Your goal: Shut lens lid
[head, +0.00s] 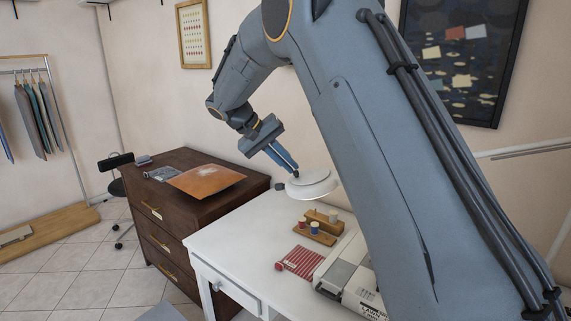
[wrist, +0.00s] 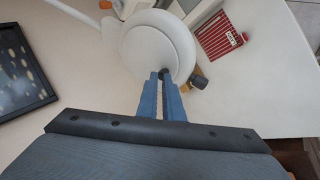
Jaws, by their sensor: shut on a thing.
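A white round magnifier-lamp head with its disc-shaped lens lid (head: 314,183) hangs over the back left of the white table. In the wrist view the lid (wrist: 150,45) is a pale disc in front of my fingers. A small dark knob (wrist: 163,73) sits at the lid's near rim. My gripper (head: 294,170) is shut on this knob, with both blue fingers (wrist: 161,82) pointing at the rim. A second dark knob (wrist: 199,82) sticks out at the lamp head's side, apart from the fingers. I cannot tell how wide the lid stands open.
The white table (head: 240,235) bears a wooden spool stand (head: 318,238), a red striped cloth (head: 302,263) and a pale machine (head: 348,270). A dark dresser (head: 165,215) with an orange sheet (head: 206,180) stands at left. The table's front left is clear.

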